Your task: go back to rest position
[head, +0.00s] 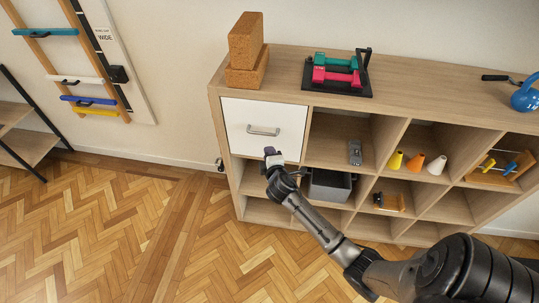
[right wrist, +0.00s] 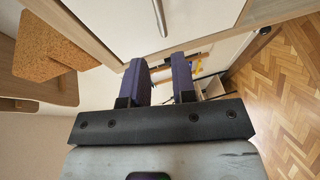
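My right arm reaches in from the lower right of the head view. My right gripper (head: 270,153) is at the lower edge of the white drawer front (head: 246,119), below its metal handle (head: 263,132). In the right wrist view its two purple-padded fingers (right wrist: 159,78) stand apart with nothing between them. The handle (right wrist: 159,18) shows beyond and above the fingertips, clear of them. The drawer looks shut. My left gripper is not in view.
The wooden shelf unit (head: 290,88) has cork blocks (head: 247,46), a black tray with coloured dumbbells (head: 338,74) and a blue kettlebell (head: 525,97) on top. A grey bin (head: 329,187) and small cones (head: 416,162) fill cubbies. Parquet floor (head: 110,220) lies clear at left.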

